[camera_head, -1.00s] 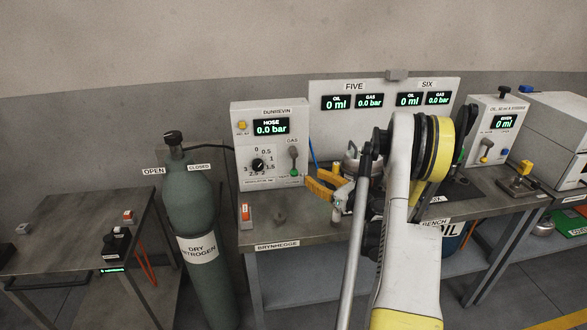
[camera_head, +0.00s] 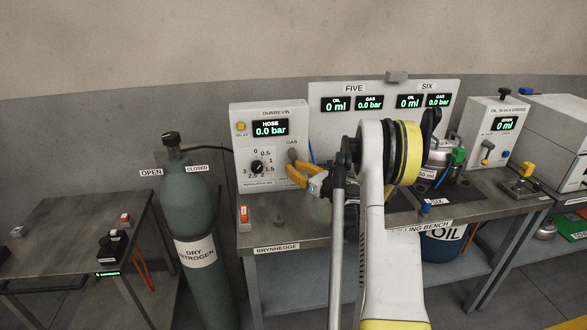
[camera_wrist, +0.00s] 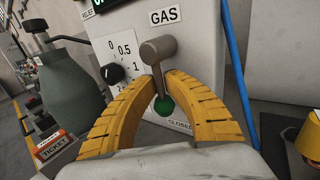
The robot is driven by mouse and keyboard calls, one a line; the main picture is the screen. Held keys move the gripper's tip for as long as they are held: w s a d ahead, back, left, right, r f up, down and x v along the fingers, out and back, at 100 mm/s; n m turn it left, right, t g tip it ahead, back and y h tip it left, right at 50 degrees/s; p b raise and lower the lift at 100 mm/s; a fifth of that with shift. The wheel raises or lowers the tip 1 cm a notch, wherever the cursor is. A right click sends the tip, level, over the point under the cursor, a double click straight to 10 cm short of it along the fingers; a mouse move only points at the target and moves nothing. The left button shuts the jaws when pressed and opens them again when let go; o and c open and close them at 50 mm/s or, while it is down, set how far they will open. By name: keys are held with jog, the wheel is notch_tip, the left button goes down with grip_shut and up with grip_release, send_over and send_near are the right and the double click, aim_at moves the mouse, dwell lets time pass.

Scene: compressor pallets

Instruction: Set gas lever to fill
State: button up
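The gas lever (camera_wrist: 158,50) is a grey handle with a green knob (camera_wrist: 164,106) on the front of the white gas panel (camera_wrist: 205,75), under the GAS label. It hangs down, its knob just above a CLOSED label (camera_wrist: 180,122). In the head view the lever's upper part (camera_head: 292,154) shows and my gripper hides the rest. My gripper (camera_wrist: 161,78) has its yellow fingers on both sides of the lever, their tips very near the shaft above the knob. I cannot tell whether they touch or grip it. No fill marking is readable.
A black regulator dial (camera_head: 257,167) is left of the lever. The hose display (camera_head: 270,128) reads 0.0 bar. A green nitrogen cylinder (camera_head: 187,215) stands left of the bench. A blue hose (camera_wrist: 237,70) runs right of the panel. A red-and-white ticket box (camera_head: 245,216) sits on the bench front.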

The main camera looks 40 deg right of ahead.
grip_shut()
jog(key=n, duration=0.1)
jog(key=d+n+g+p, duration=0.1)
jog(key=s+n+g, duration=0.1)
jog(key=shift+d+r+p, duration=0.15)
jog(key=shift+r+p, duration=0.1)
jog(key=shift+p, duration=0.05)
jog(key=shift+s+d+r+n+g+h+p, duration=0.15)
jog(key=shift+d+n+g+h+p, duration=0.2)
jog(key=shift+n+g, duration=0.25)
jog(key=shift+s+d+r+n+g+h+p, duration=0.1)
jog(key=shift+d+n+g+h+p, duration=0.15)
jog(key=shift+n+g+h, duration=0.35)
jog(key=o, duration=0.6)
grip_release()
jog(key=v, duration=1.2)
jog(key=shift+s+d, duration=0.1)
